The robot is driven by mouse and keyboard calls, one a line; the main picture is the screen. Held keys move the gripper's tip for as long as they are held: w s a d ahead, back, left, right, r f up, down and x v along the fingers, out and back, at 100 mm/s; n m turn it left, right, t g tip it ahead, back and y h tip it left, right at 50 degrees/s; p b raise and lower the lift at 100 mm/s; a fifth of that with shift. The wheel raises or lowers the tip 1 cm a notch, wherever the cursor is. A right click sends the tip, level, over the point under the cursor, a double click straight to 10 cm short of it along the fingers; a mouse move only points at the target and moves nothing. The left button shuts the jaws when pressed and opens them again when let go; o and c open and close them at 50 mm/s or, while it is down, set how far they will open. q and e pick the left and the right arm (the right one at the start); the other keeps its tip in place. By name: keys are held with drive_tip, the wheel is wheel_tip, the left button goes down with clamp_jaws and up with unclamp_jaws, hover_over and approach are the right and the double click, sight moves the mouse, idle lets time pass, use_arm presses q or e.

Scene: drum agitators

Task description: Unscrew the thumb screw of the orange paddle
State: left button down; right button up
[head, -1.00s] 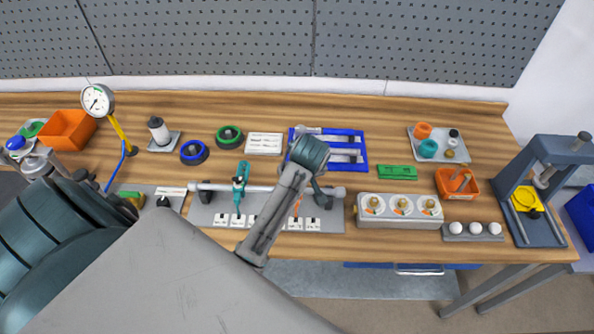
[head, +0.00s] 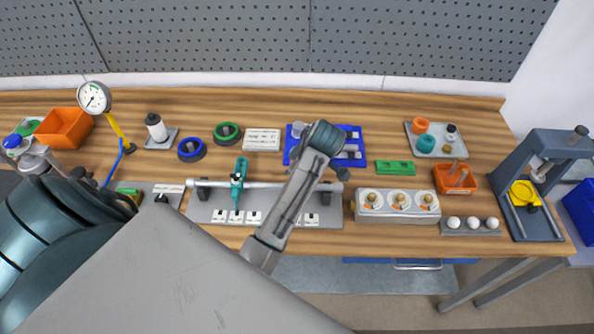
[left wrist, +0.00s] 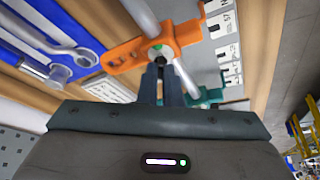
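The orange paddle (left wrist: 127,55) shows in the left wrist view, clamped around a pale rod (left wrist: 143,16). A small dark knob (left wrist: 160,60), which looks like its thumb screw, sits at its middle below a green spot. My left gripper (left wrist: 160,70) points at this knob, its two dark fingers close together with their tips at it. I cannot tell whether they grip it. In the head view my left arm hides the orange paddle and the fingertips. My right gripper is in neither current view.
A teal paddle (head: 238,181) sits on the same rod, left of my arm. Behind stands a blue tray (head: 352,134) with tools. A grey block with dials (head: 397,213) is to the right, and a press (head: 540,190) stands at the far right.

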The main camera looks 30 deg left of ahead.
use_arm(q)
drive_tip(key=shift+s+d+f, duration=0.1)
drive_tip(key=shift+s+f, duration=0.05)
drive_tip(key=shift+f, duration=0.15)
drive_tip(key=c, duration=1.6)
unclamp_jaws()
drive_tip(key=shift+r, duration=0.1)
drive_tip(key=shift+w, duration=0.2)
